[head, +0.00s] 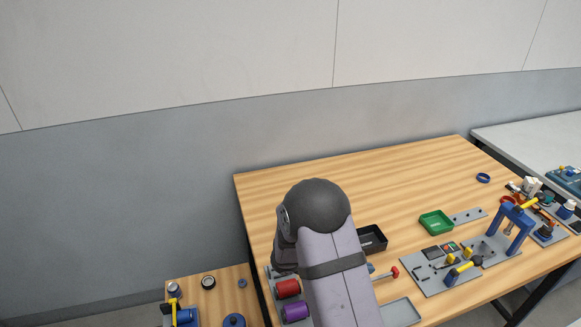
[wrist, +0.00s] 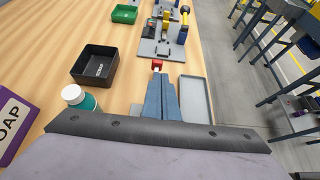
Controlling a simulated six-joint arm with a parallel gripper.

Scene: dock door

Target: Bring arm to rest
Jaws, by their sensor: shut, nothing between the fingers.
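My arm (head: 335,265) rises at the bottom middle of the head view, in front of the wooden table (head: 350,172). The fingers point over the table towards a small red-ended tool (wrist: 157,65), which also shows in the head view (head: 394,272). I cannot tell whether the fingertips touch it.
A black tray (wrist: 84,80), a bottle (wrist: 73,94) and a purple box (wrist: 12,128) lie left of my fingers. A grey tray (wrist: 196,112) lies right. A green tray (head: 436,234) and a blue-framed fixture (head: 517,228) stand farther off. The table's back left is clear.

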